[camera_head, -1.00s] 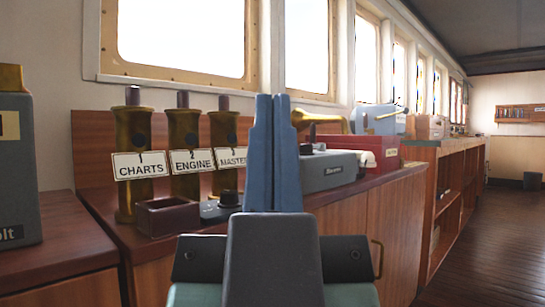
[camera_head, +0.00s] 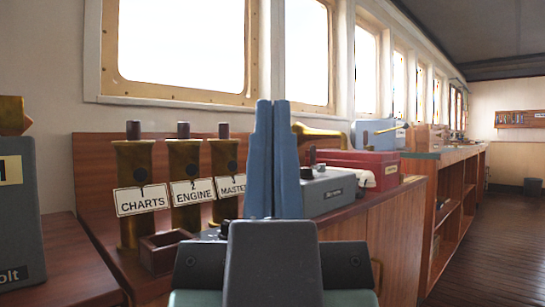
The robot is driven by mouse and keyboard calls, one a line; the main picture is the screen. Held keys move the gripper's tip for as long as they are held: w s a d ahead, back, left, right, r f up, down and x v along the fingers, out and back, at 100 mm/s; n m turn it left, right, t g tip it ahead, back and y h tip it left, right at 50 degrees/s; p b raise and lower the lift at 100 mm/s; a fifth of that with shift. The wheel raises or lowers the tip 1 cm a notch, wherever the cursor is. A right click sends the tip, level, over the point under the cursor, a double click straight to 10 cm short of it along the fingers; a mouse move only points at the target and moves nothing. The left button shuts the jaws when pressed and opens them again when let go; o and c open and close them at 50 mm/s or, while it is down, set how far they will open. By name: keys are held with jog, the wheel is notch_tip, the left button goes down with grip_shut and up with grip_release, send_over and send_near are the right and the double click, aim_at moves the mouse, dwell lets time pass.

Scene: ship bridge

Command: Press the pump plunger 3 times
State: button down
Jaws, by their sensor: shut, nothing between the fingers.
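My gripper (camera_head: 273,102) stands upright in the middle of the view, its two blue fingers shut together and empty. A grey box (camera_head: 325,193) with a small black knob (camera_head: 309,154) on top is just right of the fingers, farther back on the counter. A brass part (camera_head: 320,131) shows behind it. I cannot tell which of these, if any, is the pump plunger. My fingers hide part of the counter behind them, and I cannot see them touching anything.
Brass tubes tagged CHARTS (camera_head: 134,195), ENGINE (camera_head: 186,190) and MASTER (camera_head: 224,180) stand left of my gripper, behind an open dark red tray (camera_head: 160,250). A red case (camera_head: 375,168) and a blue box (camera_head: 372,133) are farther back. Open floor (camera_head: 490,240) lies right.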

notch_tip(320, 180, up, 16)
jog(key=p, duration=1.4)
jog(key=shift+w, duration=0.1)
